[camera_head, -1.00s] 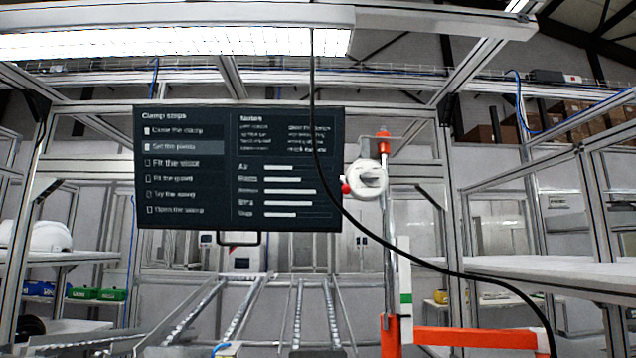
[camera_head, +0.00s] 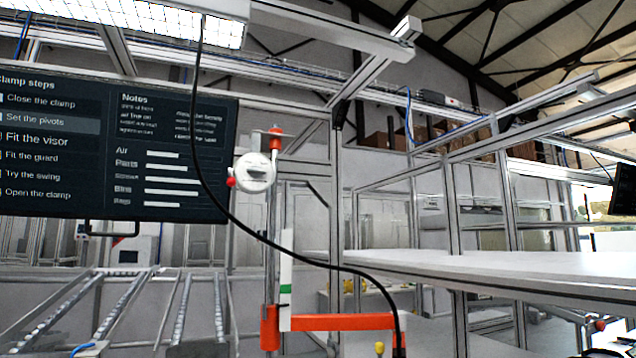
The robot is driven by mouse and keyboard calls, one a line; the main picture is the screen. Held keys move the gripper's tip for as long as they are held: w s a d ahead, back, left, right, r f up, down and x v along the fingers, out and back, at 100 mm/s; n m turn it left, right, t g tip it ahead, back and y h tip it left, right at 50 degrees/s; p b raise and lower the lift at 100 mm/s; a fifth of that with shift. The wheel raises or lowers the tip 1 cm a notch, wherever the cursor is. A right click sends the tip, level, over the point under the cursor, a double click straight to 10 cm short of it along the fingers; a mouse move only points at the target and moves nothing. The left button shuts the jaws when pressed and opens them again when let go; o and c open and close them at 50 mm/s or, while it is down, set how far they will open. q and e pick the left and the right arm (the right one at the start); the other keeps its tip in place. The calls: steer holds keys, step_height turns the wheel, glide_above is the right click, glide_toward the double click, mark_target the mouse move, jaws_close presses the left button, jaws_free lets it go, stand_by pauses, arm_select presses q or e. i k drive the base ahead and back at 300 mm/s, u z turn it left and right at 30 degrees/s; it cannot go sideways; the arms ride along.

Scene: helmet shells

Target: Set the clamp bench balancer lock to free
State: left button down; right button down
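A round white unit (camera_head: 254,173), which looks like the balancer, is fixed on an upright post beside the right edge of the dark screen. A small red knob (camera_head: 231,182) sticks out at its left side. A red-orange fitting (camera_head: 276,138) sits at the top of the post. I cannot tell from here which position the lock is in. Lower on the post is an orange bracket (camera_head: 340,322) with a bar reaching right. Neither of my grippers is in view.
A dark screen (camera_head: 110,150) lists clamp steps, with "Set the pivots" highlighted. A black cable (camera_head: 255,236) hangs from above and curves to the lower right. Sloped roller rails (camera_head: 118,305) lie at lower left. A long white shelf (camera_head: 480,272) spans the right.

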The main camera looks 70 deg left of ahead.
mark_target(232, 181)
steer(key=z, duration=0.4)
steer(key=i, duration=0.65)
steer(key=u, duration=4.55)
